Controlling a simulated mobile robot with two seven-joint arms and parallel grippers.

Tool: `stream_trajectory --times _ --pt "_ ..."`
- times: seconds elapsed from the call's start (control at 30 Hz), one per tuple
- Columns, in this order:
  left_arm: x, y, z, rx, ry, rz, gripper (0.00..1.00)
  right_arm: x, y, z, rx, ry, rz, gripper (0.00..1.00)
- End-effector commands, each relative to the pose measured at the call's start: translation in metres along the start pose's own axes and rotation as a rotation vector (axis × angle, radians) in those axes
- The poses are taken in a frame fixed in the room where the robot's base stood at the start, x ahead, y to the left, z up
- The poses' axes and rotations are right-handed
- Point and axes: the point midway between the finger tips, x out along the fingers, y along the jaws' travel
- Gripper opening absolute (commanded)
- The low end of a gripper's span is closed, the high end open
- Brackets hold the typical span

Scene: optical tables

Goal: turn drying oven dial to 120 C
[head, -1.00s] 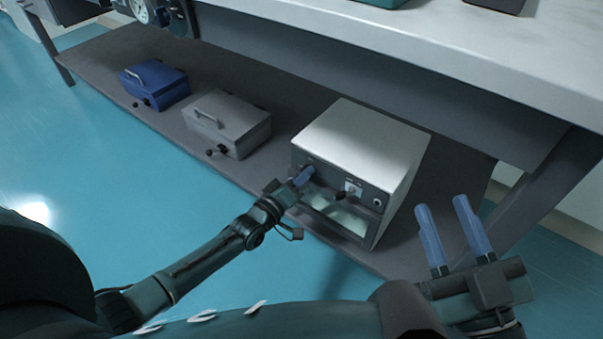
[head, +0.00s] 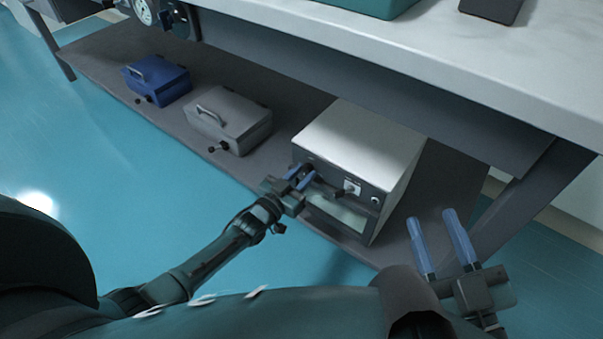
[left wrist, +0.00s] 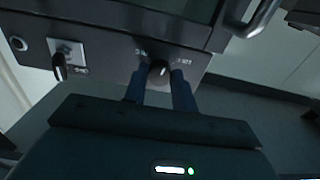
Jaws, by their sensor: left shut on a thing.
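The drying oven (head: 362,145) is a white box with a dark front panel on the lower shelf under the bench. In the left wrist view its dial (left wrist: 158,72) is a dark round knob with a pale mark and small printing around it, too small to read. My left gripper (head: 306,174) is at the oven's upper left front; in the left wrist view its two blue fingers (left wrist: 160,92) are shut on the dial, one on each side. My right gripper (head: 437,232) is open and empty, in front of the oven's right side.
A blue box (head: 157,82) and a grey box (head: 228,120) stand left on the shelf (head: 110,62). The bench top (head: 440,50) overhangs.

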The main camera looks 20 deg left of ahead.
Motion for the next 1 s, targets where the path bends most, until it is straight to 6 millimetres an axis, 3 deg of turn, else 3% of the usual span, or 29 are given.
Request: stream_trajectory --times 0.6,1.0 --pt "-0.0001 -0.0006 -0.0001 0.57 0.0 -0.001 0.04 -0.0016 0.0012 -0.0012 -0.015 -0.005 0.003 0.36" --pt "-0.0001 -0.001 -0.0003 0.808 0.0 0.0 0.04 -0.0018 0.0012 0.0007 -0.012 -0.009 0.004 0.36"
